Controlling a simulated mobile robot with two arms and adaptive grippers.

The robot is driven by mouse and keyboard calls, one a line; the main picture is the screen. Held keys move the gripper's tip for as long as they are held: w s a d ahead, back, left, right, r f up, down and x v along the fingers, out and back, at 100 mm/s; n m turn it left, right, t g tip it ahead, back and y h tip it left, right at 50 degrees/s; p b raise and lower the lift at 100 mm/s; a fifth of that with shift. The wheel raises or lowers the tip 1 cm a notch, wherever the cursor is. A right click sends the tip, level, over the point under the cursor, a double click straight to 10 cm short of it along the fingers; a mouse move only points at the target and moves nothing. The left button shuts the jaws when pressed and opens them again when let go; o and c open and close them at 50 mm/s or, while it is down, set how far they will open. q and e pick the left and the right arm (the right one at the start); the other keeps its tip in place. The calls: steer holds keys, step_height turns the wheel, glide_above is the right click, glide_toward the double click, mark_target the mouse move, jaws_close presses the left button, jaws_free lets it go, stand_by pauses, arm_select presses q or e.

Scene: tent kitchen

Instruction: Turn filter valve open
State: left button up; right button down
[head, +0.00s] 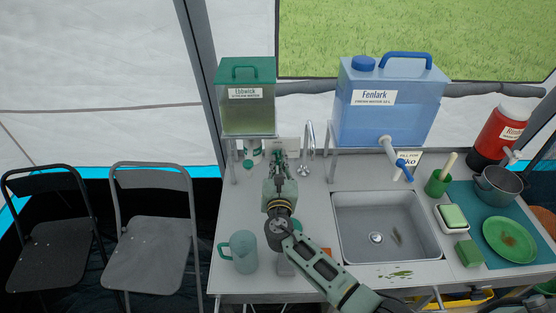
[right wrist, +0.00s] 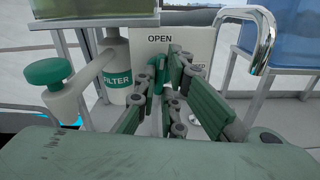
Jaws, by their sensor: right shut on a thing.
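My right gripper (head: 278,158) reaches to the back of the counter, below the green water tank. In the right wrist view its fingers (right wrist: 165,92) are closed around a small green valve handle (right wrist: 156,76), which stands roughly upright; the fingers hide part of it. The white filter (right wrist: 116,72) with a green "FILTER" label is just left of the fingers. A white sign (right wrist: 185,42) behind the handle reads "OPEN" at upper left; its lower right word is mostly covered. My left gripper is not in view.
The green tank (head: 247,110) stands above on a rack. A green knob (right wrist: 49,72) is left of the filter. A chrome faucet (head: 309,142) rises close on the right, near the sink (head: 386,240). A pitcher (head: 241,252) stands on the front left counter.

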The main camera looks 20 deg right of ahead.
steer(key=shift+s+f+n, duration=0.1)
steer(key=shift+f+n, duration=0.05)
steer(key=shift+n, duration=0.45)
steer(key=shift+f, duration=0.1)
steer(key=c, duration=1.9)
jaws_free()
steer(key=shift+p, duration=0.3)
steer(key=shift+o, duration=0.2)
steer(key=shift+r, duration=0.2)
steer(key=v, duration=1.2)
